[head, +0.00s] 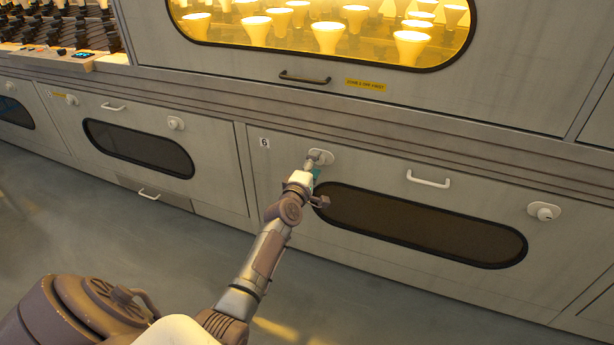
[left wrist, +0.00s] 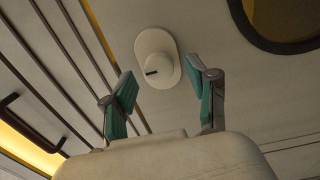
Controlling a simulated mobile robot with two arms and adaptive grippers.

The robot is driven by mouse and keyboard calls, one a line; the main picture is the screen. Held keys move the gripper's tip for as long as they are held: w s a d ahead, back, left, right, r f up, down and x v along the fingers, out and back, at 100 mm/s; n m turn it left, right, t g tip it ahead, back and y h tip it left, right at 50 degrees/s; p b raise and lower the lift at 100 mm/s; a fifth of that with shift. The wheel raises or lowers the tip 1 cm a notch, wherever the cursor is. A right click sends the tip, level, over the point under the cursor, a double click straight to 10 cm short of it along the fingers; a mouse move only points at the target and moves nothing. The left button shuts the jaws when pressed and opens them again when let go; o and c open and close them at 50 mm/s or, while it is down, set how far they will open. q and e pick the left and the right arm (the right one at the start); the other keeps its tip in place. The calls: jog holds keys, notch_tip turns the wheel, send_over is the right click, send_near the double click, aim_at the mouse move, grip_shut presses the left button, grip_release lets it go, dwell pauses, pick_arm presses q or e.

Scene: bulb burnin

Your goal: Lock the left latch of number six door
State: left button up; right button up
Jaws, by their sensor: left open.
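The number six door (head: 384,180) is a grey lower panel with a "6" label, a dark oval window and a white handle. Its left latch (head: 321,156) is a white knob on an oval plate near the door's upper left. In the left wrist view the latch (left wrist: 157,66) shows a short dark mark on its knob, ahead of my fingers. My left gripper (head: 314,168) is at the left latch, and its arm hides part of the door. In the left wrist view its teal-padded fingers (left wrist: 164,98) are open and empty, apart from the knob. My right gripper is not in view.
The door's right latch (head: 544,211) and white handle (head: 429,180) are to the right. Above is a lit oven window (head: 330,30) with bulbs and a dark handle (head: 305,78). Another door (head: 140,149) is on the left. The floor (head: 60,215) in front is clear.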

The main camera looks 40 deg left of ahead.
pick_arm(q)
jog(key=v, duration=1.1)
